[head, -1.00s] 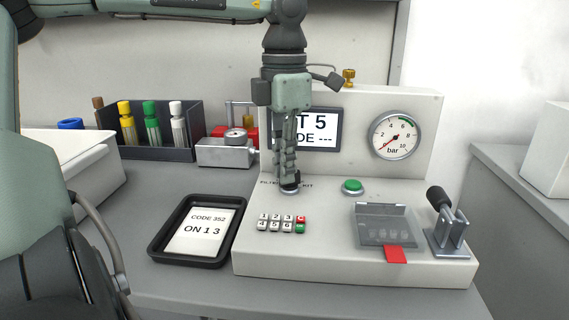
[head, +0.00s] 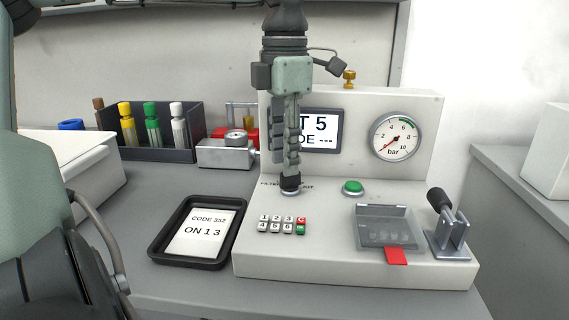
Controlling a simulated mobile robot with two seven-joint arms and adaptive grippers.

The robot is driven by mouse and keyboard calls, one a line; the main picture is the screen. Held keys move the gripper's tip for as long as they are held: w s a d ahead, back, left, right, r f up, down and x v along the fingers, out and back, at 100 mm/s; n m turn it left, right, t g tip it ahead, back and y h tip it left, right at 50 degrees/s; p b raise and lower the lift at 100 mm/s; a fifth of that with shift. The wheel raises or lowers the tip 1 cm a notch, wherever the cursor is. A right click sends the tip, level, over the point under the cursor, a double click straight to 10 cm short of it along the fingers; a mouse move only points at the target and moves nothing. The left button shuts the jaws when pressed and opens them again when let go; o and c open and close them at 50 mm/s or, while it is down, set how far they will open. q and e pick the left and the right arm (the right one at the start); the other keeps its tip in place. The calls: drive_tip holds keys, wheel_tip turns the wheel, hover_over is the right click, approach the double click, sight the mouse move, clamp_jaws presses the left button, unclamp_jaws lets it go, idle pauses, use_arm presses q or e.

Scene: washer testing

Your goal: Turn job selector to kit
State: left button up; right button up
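The job selector (head: 290,191) is a small dark knob on a light base on top of the white test machine (head: 330,255). The label behind it reads "FILTER" on its left and "KIT" on its right, partly hidden. My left gripper (head: 289,180) points straight down at the knob, with its fingertips at or just above the knob's top. The fingers are seen edge-on, so their gap and any hold on the knob cannot be told. The knob's pointing direction is hidden. My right gripper is not in view.
A keypad (head: 281,225), green button (head: 352,187), clear cover (head: 387,228) and lever (head: 447,222) stand around the selector. A black tray (head: 241,226) holds a card reading "CODE 352".

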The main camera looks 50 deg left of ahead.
use_arm(q)
wheel_tip(320, 180, up, 10)
drive_tip(key=shift+f, duration=0.15)
idle(0.7)
